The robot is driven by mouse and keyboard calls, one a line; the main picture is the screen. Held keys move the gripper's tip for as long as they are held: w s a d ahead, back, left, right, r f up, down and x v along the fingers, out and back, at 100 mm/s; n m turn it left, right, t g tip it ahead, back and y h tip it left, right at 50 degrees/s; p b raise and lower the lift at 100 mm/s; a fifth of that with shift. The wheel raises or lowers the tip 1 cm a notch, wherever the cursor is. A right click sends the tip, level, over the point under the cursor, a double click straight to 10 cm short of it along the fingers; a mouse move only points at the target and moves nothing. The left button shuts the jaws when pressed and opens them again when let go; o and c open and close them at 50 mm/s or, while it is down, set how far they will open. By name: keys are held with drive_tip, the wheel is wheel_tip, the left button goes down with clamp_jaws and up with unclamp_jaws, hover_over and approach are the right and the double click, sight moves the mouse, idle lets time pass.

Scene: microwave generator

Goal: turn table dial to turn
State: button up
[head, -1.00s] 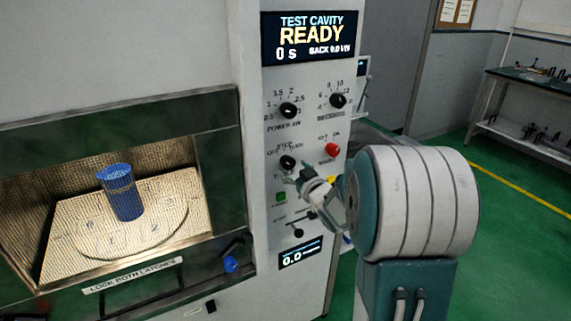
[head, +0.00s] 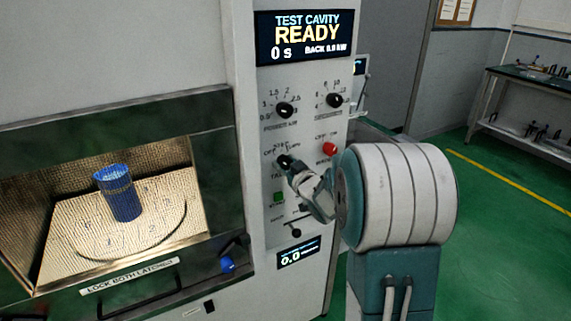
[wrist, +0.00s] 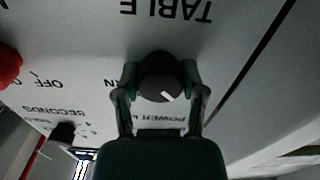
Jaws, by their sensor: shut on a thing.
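The table dial (head: 284,161) is a round black knob on the white control panel, under the word STEP. In the wrist view the dial (wrist: 160,76) sits between my two fingertips, with the upside-down word TABLE above it. Its white pointer mark faces the lower right of that view. My gripper (head: 290,166) is shut on the dial, one finger on each side. In the head view my fingers hide part of the dial and its labels. The turntable (head: 125,245) lies in the lit cavity at left, with a blue cup (head: 120,193) standing on it.
Two more black knobs (head: 285,110) (head: 334,100) sit above the dial. A red knob (head: 330,149) is close at right, and a green button (head: 278,197) is below. The display (head: 306,37) reads READY, 0 s. A bench (head: 520,85) stands far right.

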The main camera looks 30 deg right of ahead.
drive_tip(key=shift+f+m, duration=0.1)
drive_tip(key=shift+m, duration=0.2)
drive_tip(key=m, duration=0.8)
drive_tip(key=shift+m, duration=0.4)
drive_tip(key=m, duration=0.4)
drive_tip(key=shift+f+m, duration=0.1)
drive_tip(key=shift+m, duration=2.2)
drive_tip(key=shift+f, duration=0.1)
drive_tip(key=o, duration=1.1)
drive_tip(key=shift+o, duration=0.3)
